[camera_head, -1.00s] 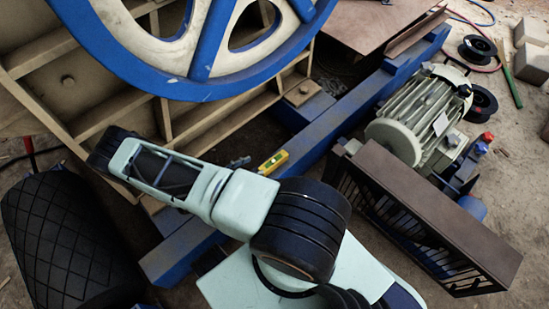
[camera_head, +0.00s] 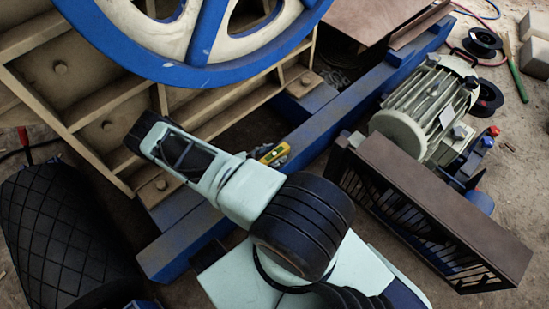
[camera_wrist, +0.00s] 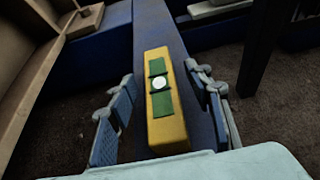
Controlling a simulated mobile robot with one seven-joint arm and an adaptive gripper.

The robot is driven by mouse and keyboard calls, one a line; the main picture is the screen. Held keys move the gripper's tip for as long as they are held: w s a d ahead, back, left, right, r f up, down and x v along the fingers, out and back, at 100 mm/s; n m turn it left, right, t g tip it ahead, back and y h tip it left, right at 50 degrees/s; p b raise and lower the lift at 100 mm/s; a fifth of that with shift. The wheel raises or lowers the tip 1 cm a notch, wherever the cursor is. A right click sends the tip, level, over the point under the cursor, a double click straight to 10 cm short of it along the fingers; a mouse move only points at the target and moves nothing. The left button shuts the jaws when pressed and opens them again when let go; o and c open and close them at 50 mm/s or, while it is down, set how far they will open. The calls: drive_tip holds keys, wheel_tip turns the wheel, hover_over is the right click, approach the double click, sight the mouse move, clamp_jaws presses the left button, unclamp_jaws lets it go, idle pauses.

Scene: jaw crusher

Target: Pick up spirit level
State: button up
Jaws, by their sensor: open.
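The spirit level (camera_wrist: 165,113) is a yellow bar with green panels and a pale round vial. In the wrist view it lies lengthwise on the blue beam (camera_wrist: 150,28). In the head view the spirit level (camera_head: 275,154) shows just beyond my arm, partly hidden by it. My gripper (camera_wrist: 165,98) is open in the wrist view, with one blue-grey finger on each side of the spirit level. I see gaps between the fingers and its sides; whether they touch it anywhere is hard to tell.
The blue-rimmed flywheel (camera_head: 200,75) and beige crusher frame (camera_head: 65,70) stand at the back left. A grey motor (camera_head: 425,110) and a brown slatted guard (camera_head: 430,210) are on the right. A ridged black roll-like object (camera_head: 60,235) lies at the lower left.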

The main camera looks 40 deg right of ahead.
drive_tip(key=shift+d+f, duration=0.15)
drive_tip(key=shift+d, duration=0.05)
clamp_jaws()
drive_tip(key=shift+w+r, duration=0.1)
drive_tip(key=shift+r, duration=0.1)
